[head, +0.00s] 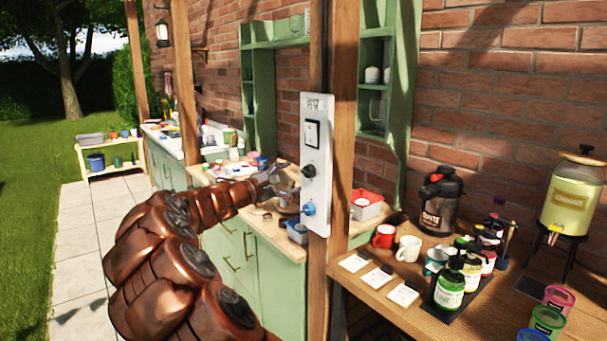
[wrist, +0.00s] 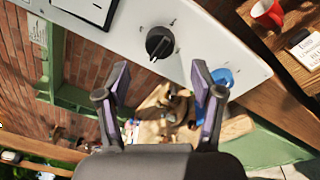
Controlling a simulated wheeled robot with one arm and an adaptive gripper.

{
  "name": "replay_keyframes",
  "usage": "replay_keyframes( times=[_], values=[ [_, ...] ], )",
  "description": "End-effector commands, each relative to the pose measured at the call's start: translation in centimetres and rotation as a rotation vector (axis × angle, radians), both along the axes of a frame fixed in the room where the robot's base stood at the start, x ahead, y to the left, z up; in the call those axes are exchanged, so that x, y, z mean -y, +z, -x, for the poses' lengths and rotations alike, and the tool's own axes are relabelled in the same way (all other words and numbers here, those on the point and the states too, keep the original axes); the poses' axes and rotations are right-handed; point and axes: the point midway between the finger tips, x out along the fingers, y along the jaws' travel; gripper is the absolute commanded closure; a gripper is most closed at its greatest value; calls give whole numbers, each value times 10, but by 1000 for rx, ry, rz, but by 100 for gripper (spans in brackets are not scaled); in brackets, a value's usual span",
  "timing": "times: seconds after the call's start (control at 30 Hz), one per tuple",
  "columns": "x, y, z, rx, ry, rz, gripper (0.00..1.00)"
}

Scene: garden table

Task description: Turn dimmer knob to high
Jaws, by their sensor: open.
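A white wall panel (head: 317,226) is mounted on a wooden post and carries two knobs. The black dial knob (head: 309,170) is in the panel's middle; in the wrist view this knob (wrist: 159,43) has small marks around it and a pale pointer line toward lower left. A blue knob (head: 308,209) sits lower on the panel; in the wrist view it (wrist: 222,77) is partly hidden behind the right finger. My gripper (head: 277,184) is left of the panel; in the wrist view my gripper (wrist: 159,69) is open and empty, its fingers apart from the black knob.
A wooden counter with a red mug (head: 384,236), a white mug (head: 408,248) and bottles is at right. Green cabinets (head: 262,262) stand behind my arm.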

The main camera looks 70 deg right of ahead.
Motion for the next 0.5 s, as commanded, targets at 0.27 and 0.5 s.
replay_keyframes(
  times=[0.27,0.5],
  values=[
    [37,1,16,2,0,-2,33],
    [54,0,23,1,1,-2,33]
  ],
)
